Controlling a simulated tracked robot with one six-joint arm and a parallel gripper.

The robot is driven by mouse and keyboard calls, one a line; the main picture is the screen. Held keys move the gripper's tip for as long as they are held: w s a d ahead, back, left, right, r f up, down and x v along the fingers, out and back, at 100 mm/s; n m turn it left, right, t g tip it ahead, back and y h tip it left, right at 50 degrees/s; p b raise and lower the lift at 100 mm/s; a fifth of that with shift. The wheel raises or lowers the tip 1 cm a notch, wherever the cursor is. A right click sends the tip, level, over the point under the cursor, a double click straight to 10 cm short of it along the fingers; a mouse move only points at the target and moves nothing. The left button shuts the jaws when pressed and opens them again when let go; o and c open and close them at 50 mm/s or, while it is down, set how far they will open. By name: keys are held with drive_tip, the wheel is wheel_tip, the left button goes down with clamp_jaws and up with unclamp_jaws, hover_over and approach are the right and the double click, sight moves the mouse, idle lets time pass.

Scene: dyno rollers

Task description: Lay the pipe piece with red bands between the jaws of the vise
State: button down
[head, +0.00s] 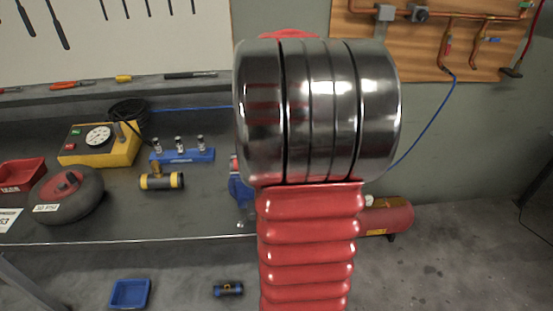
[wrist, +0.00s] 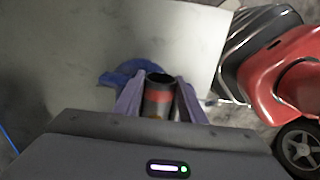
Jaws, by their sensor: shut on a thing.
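In the wrist view my gripper (wrist: 160,92) is shut on a dark pipe piece with a red band (wrist: 158,97), held between its two purple-grey fingers. The pipe's open end shows; its lower part is hidden by the gripper body. A blue shape (wrist: 118,75) lies just beyond the left finger; I cannot tell whether it is the vise or touches the pipe. In the head view my raised arm hides the gripper and the pipe. A blue vise-like part (head: 239,187) shows at the arm's left edge on the bench; its jaws are hidden.
On the bench (head: 120,222) stand a yellow gauge box (head: 100,147), a blue rack (head: 183,156), a yellow-banded pipe piece (head: 161,181) and a dark round weight (head: 68,194). A blue tray (head: 130,293) and a blue-banded pipe piece (head: 228,289) lie below, and a red cylinder (head: 388,217) is at right.

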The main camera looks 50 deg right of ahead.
drive_tip(key=c, duration=1)
unclamp_jaws()
drive_tip(key=shift+c, duration=0.2)
wheel_tip(320, 180, up, 14)
drive_tip(key=shift+f, duration=0.15)
drive_tip(key=shift+s, duration=0.1)
